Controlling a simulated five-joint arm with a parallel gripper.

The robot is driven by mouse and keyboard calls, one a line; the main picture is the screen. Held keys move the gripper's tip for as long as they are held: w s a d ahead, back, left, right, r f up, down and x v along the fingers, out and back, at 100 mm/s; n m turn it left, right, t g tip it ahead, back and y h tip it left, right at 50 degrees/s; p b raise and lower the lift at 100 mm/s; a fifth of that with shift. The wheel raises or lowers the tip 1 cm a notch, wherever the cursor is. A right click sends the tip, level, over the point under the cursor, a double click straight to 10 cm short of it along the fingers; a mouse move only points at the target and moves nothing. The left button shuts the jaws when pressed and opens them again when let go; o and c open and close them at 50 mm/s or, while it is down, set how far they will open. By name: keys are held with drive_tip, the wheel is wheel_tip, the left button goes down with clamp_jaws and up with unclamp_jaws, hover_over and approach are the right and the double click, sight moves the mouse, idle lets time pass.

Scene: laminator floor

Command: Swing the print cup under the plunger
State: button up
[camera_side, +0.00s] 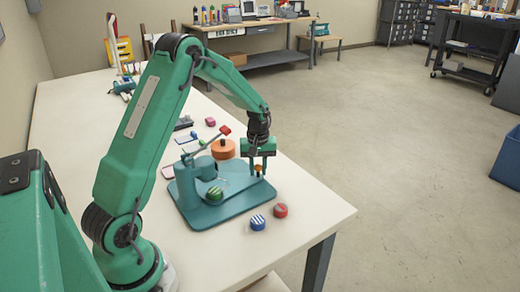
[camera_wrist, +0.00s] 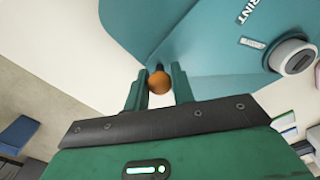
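Which part is the print cup I cannot tell for certain. My gripper (camera_side: 258,168) is at the plate's right side, pointing down, its fingers on both sides of an orange ball knob (camera_side: 258,170). In the wrist view the knob (camera_wrist: 159,83) fills the gap between the fingertips (camera_wrist: 160,80). The plunger is not clearly visible.
The wrist view shows a grey dial (camera_wrist: 292,57) by a "PRINT" label.

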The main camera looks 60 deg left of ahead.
drive_tip(key=shift+s+d, duration=0.25)
drive_tip(key=shift+d, duration=0.3)
drive_tip(key=shift+s+d, duration=0.25)
drive_tip(key=shift+d, duration=0.3)
idle(0.6)
drive_tip(key=shift+s+d, duration=0.5)
drive_tip(key=shift+d, duration=0.2)
idle(0.7)
drive_tip(key=o, duration=0.4)
drive_tip(key=shift+r, duration=0.15)
wheel_tip(320, 180, up, 6)
drive_tip(key=shift+f, duration=0.1)
idle(0.8)
idle(0.3)
